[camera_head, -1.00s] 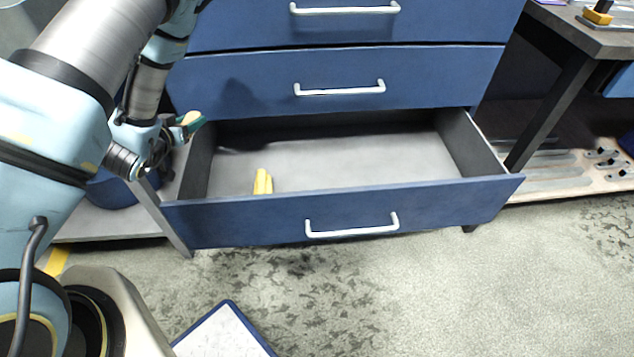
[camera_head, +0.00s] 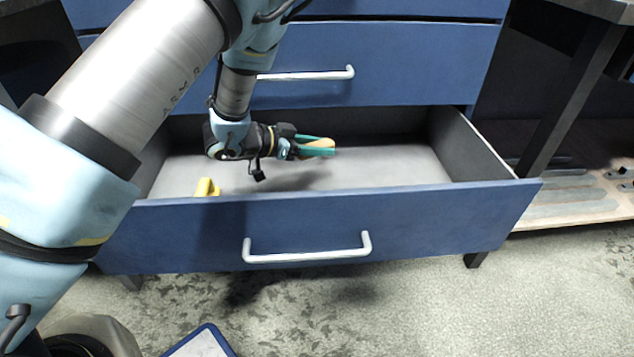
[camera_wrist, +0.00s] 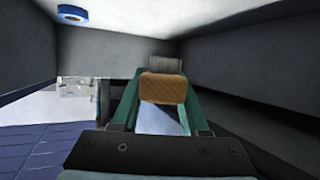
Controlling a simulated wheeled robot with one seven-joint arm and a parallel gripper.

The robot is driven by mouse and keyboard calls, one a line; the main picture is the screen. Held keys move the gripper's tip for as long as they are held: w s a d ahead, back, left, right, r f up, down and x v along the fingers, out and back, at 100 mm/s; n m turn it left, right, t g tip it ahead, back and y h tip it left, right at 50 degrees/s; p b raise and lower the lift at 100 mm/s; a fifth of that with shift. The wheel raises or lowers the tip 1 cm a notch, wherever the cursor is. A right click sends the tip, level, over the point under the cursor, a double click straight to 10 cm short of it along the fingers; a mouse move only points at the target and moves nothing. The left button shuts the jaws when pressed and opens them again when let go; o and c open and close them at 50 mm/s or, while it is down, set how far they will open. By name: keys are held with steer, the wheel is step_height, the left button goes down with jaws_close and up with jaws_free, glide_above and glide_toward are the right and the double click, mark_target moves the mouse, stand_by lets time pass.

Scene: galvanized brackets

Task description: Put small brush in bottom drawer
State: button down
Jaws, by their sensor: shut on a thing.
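The bottom drawer (camera_head: 420,215) of the blue cabinet is pulled open, showing a light grey floor and dark inner walls. My gripper (camera_head: 318,147) has teal fingers and is over the inside of the drawer, apart from its floor, with a shadow below. It is shut on the small brush (camera_head: 321,143), whose tan body shows between the fingers. In the wrist view, the brush (camera_wrist: 163,88) is a brown block between the fingers, with a grey part beyond it. Grey walls surround my gripper there.
A yellow object (camera_head: 206,187) lies in the drawer at the left, near the front panel. A blue ring-shaped thing (camera_wrist: 72,13) shows in the wrist view. The drawer above (camera_head: 420,65) is closed. The drawer floor right of my gripper is clear.

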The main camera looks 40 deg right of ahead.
steer(key=b, duration=0.2)
glide_above(319, 188)
step_height(319, 188, down, 8)
steer(key=shift+f, duration=0.2)
steer(key=shift+f, duration=0.65)
steer(key=shift+c, duration=2.1)
jaws_free()
steer(key=shift+r, duration=0.2)
steer(key=p+v, duration=0.1)
steer(key=v, duration=0.6)
steer(key=shift+d+r+p, duration=0.15)
steer(key=shift+r+p, duration=0.2)
steer(key=shift+r, duration=0.1)
steer(key=shift+w+a+r, duration=0.1)
steer(key=shift+a, duration=0.25)
